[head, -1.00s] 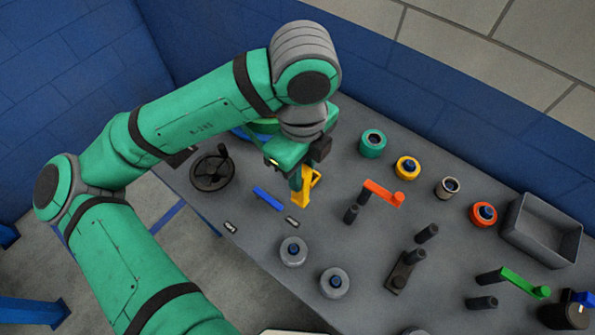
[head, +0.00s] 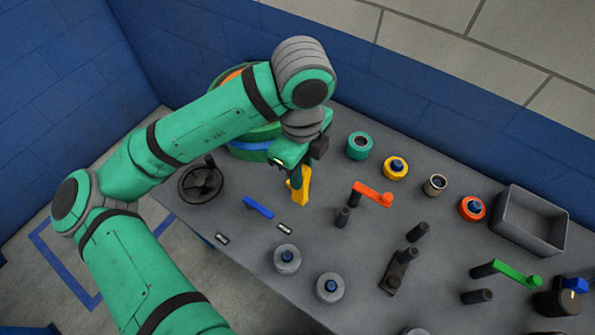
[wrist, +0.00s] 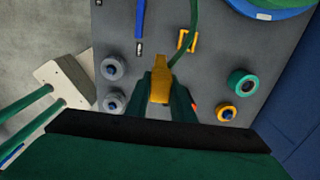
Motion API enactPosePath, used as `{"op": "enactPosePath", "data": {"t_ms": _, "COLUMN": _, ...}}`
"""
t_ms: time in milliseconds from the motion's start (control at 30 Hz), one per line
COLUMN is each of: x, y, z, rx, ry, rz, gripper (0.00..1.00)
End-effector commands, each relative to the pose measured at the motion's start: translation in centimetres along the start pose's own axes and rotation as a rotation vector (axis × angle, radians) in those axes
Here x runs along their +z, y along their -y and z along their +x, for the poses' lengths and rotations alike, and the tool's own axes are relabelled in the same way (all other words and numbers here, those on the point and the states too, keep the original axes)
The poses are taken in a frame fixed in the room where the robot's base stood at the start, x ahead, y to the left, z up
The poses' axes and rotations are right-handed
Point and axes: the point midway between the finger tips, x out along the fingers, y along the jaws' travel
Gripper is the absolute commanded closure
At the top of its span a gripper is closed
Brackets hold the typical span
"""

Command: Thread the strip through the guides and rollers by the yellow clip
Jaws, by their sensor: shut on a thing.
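My gripper (wrist: 160,92) is shut on the yellow clip (wrist: 160,84); in the head view the clip (head: 301,188) hangs low over the grey panel. A green strip (wrist: 184,20) runs from the clip toward the reel side, past a yellow frame guide (wrist: 181,41); I cannot tell whether it is inside the frame. The green, blue and orange reel (head: 250,152) is partly hidden behind my arm. A red-orange arm guide (head: 373,194) with a dark post and a green arm guide (head: 520,274) stand to the right. Several dark posts (head: 343,217) stand between them.
Two grey rollers (head: 286,259) stand near the front edge. Teal (head: 359,146), yellow (head: 395,168) and orange (head: 472,207) rollers line the back. A grey bin (head: 532,222) stands at right. A black handwheel (head: 202,183) and blue bar (head: 258,207) are left of the clip.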

Motion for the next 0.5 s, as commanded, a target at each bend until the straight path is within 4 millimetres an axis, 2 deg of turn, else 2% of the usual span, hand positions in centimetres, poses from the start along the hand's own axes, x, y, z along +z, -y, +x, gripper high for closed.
{"op": "enactPosePath", "data": {"t_ms": 500, "x": 0.0, "y": 2.1, "z": 1.6, "rx": 0.000, "ry": -0.001, "rz": 0.000, "gripper": 1.00}}
